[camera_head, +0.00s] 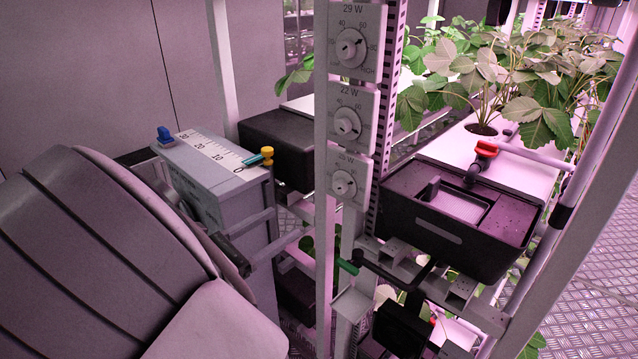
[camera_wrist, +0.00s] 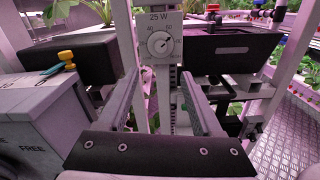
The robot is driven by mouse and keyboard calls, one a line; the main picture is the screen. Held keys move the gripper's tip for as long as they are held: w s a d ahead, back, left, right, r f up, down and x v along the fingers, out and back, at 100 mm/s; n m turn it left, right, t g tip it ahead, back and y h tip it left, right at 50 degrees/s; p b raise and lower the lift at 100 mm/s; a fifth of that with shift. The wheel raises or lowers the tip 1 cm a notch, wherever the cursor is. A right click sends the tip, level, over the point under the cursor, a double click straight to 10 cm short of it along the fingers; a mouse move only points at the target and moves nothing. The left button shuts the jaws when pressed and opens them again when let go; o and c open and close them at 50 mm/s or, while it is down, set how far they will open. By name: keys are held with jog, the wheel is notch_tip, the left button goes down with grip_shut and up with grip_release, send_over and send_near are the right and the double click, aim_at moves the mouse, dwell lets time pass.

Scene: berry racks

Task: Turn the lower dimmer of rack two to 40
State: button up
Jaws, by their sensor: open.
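The lower dimmer (camera_head: 343,184) is a white plate marked 25 W with a round pale knob, the lowest of three on the upright post. In the wrist view the same dimmer (camera_wrist: 161,45) is straight ahead, above and beyond my fingertips. Its pointer appears to aim up and right, near the 60 mark; the exact reading is too small to tell. My gripper (camera_wrist: 160,76) is open and empty, with one finger on each side of the post in the picture and apart from the knob. The fingers cannot be made out in the head view.
Two more dimmers, 22 W (camera_head: 347,123) and 29 W (camera_head: 352,46), sit above. A grey box with a scale (camera_head: 208,180) and yellow and blue knobs stands left. A black trough (camera_head: 455,215) with a red valve (camera_head: 487,149) is right. A green-tipped lever (camera_head: 347,267) is below.

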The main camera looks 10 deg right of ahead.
aim_at(337, 189)
jog(key=b+x, duration=0.3)
jog(key=x, duration=1.2)
jog(key=shift+d+f, duration=0.1)
jog(key=shift+c, duration=0.4)
grip_shut()
